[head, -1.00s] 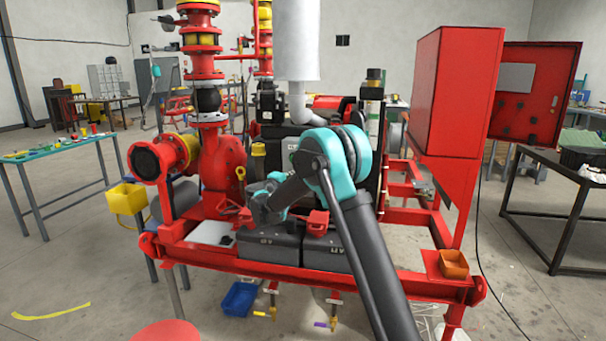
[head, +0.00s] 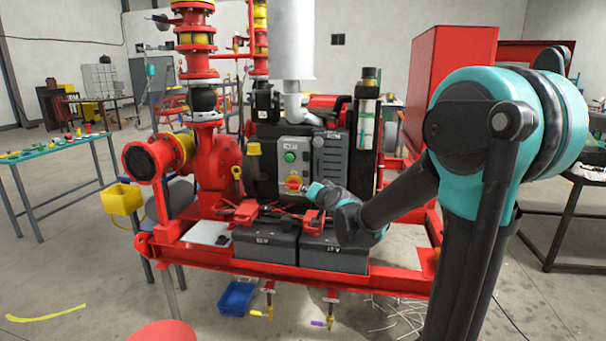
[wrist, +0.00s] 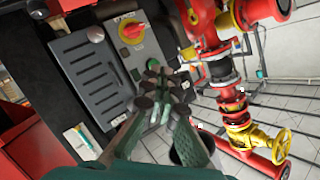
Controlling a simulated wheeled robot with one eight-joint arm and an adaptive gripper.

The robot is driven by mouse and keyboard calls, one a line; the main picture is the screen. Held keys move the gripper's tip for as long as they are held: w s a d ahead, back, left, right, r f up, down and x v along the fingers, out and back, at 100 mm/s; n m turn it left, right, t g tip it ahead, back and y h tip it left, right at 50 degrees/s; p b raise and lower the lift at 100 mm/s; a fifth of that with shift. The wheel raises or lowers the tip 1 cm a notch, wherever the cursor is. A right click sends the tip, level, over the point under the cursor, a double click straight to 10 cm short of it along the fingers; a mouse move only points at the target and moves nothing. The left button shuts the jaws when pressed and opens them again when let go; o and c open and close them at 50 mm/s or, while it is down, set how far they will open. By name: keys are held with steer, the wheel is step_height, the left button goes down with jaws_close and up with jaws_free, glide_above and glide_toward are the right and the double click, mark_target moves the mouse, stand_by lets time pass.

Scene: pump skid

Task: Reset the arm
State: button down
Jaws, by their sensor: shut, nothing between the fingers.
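My gripper (head: 309,189) is shut and empty in front of the grey control panel (head: 307,143) on the pump skid. A green button (head: 290,157) sits above the switch. My arm reaches in from the right and covers part of the skid.
Two dark batteries (head: 264,246) with red clamps sit on the red skid frame below the panel. A red pump and pipes (head: 217,165) stand to the left. A red cabinet (head: 452,80) stands at right, partly behind my arm. Open floor lies at front left.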

steer(key=s+d+f+n+g+h, duration=0.1)
steer(key=s+d+f+g+h, duration=0.1)
steer(key=s+d+f, duration=0.4)
steer(key=s+d+f+n+g+h, duration=0.1)
steer(key=s+d+f+g, duration=0.3)
steer(key=s+f, duration=0.5)
steer(key=s+d+f+n+g+h, duration=0.1)
steer(key=s+d+f+g+h, duration=0.2)
steer(key=s, duration=1.5)
steer(key=d+f+g, duration=0.1)
steer(key=d+f, duration=0.3)
steer(key=d, duration=0.1)
steer(key=shift+f, duration=0.35)
steer(key=shift+d, duration=0.1)
